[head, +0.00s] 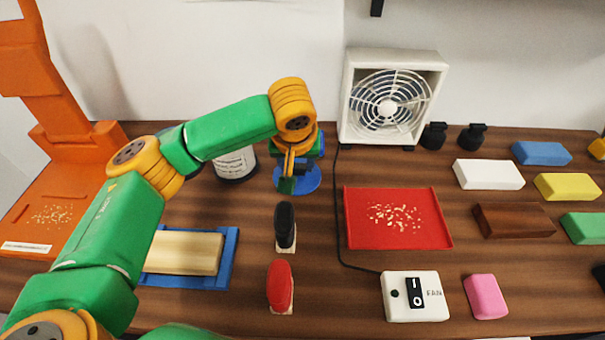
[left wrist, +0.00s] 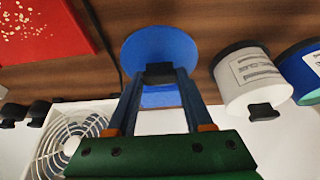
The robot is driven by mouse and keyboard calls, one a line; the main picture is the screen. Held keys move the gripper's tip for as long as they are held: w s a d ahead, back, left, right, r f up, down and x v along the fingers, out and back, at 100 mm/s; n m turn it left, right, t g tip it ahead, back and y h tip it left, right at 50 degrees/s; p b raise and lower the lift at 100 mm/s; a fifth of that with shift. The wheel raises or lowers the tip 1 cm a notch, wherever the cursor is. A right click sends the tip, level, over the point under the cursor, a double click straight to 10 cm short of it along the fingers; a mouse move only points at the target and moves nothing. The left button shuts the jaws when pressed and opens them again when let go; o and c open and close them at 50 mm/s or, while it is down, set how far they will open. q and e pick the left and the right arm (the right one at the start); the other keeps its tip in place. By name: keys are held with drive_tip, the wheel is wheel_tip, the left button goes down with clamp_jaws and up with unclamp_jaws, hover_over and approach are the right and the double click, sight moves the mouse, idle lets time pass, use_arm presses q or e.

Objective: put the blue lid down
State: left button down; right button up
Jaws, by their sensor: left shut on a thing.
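The blue lid (head: 309,178) is a flat round disc near the back of the counter, left of the fan. My left gripper (head: 287,185) is over it and partly hides it in the head view. In the left wrist view the lid (left wrist: 150,45) lies beyond the fingertips. My left gripper (left wrist: 160,75) is shut on its black knob. I cannot tell whether the lid's underside touches the counter. My right gripper is not in view.
A white tin (head: 234,163) stands left of the lid. A fan (head: 343,100) and a red tray (head: 398,240) are to its right. A black-handled stamp (head: 285,225) and a red-handled one (head: 280,285) stand in front.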

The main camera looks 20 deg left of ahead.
sight(300, 172)
use_arm(q)
drive_tip(key=x, duration=0.5)
drive_tip(key=shift+s+d+f+p, duration=0.15)
drive_tip(key=shift+d+f+p, duration=0.05)
drive_tip(key=shift+d+p, duration=0.2)
drive_tip(key=shift+f, duration=0.15)
drive_tip(key=shift+c, duration=1.5)
unclamp_jaws()
drive_tip(key=v, duration=1.1)
drive_tip(key=shift+s+r, duration=0.2)
drive_tip(key=shift+r, duration=0.45)
